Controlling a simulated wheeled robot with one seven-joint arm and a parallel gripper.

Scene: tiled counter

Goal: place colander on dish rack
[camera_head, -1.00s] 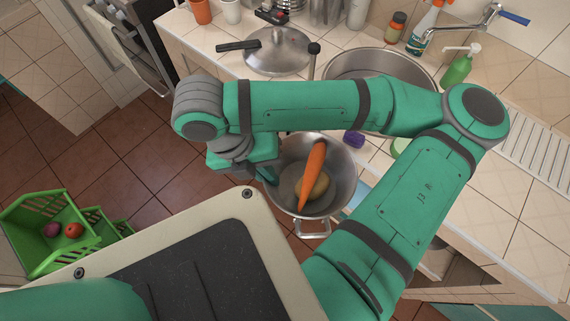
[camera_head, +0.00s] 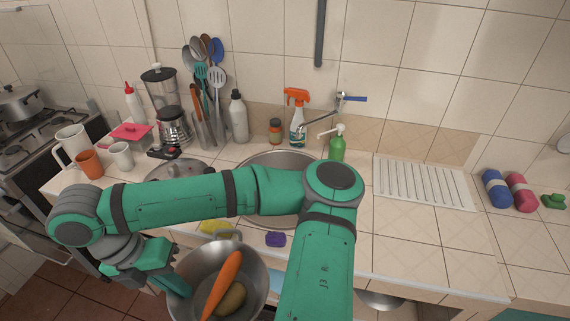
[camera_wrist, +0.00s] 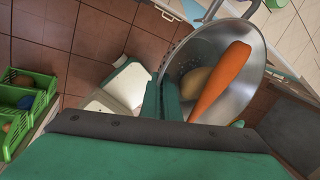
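The metal colander (camera_head: 256,284) hangs in front of the counter, below its top, with a carrot (camera_head: 222,284) and a potato (camera_head: 231,298) in it. My gripper (camera_head: 176,284) is at its left side, shut on the rim. The wrist view shows the gripper fingers (camera_wrist: 168,98) against the colander wall (camera_wrist: 258,62), with the carrot (camera_wrist: 222,82) and potato (camera_wrist: 195,82) inside. The dish rack, a white ribbed drainer (camera_head: 420,184), lies flat and empty on the counter right of the sink.
The sink (camera_head: 262,165) is partly behind my arm. A spray bottle (camera_head: 297,120), a soap dispenser (camera_head: 337,145) and the tap (camera_head: 322,118) stand behind it. A purple sponge (camera_head: 276,239) lies at the front edge.

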